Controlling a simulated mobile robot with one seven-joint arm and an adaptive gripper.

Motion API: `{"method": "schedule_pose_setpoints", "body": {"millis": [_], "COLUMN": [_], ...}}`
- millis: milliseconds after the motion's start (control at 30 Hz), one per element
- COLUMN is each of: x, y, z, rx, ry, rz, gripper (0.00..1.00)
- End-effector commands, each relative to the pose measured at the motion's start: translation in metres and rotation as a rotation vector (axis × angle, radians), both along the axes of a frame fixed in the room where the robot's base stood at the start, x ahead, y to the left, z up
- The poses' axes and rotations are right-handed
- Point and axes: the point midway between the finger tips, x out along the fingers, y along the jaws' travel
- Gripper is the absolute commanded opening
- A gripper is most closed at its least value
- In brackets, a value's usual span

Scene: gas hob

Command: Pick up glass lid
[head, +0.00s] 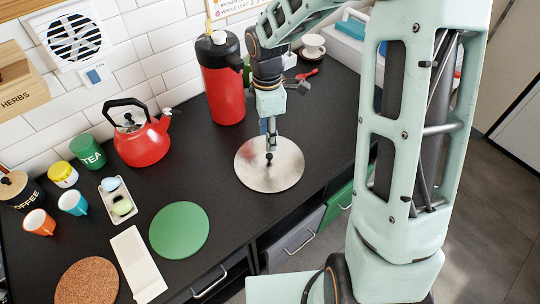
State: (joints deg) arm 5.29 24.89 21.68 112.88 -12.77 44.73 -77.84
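A round, silvery, slightly see-through lid (285,175) lies on the black counter near the middle of the head view. It has a small dark knob (269,157) at its centre. My gripper (270,146) points down right above the knob, its fingertips at or very close to it. The fingers are small and seen almost edge-on. I cannot tell whether they are open or closed around the knob. The lid appears flat on the counter.
A tall red dispenser (223,85) stands behind the lid. A red kettle (142,140) stands to the left. A green round mat (179,230) lies to the front left, beside a white board (137,263) and a cork mat (88,281). A white cup (313,43) sits at the back right.

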Motion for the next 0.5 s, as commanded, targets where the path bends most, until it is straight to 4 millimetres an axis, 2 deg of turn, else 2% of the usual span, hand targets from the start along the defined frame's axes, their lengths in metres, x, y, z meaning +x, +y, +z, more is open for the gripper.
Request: {"method": "schedule_pose_setpoints", "body": {"millis": [100, 367, 500], "x": [0.0, 0.001, 0.001], "y": [0.001, -0.001, -0.004], "z": [-0.021, -0.042, -0.063], "rx": [0.001, 0.001, 0.001], "ry": [0.002, -0.001, 0.002], "rz": [-0.001, -0.002, -0.003], "gripper": [0.37, 0.37, 0.37]}}
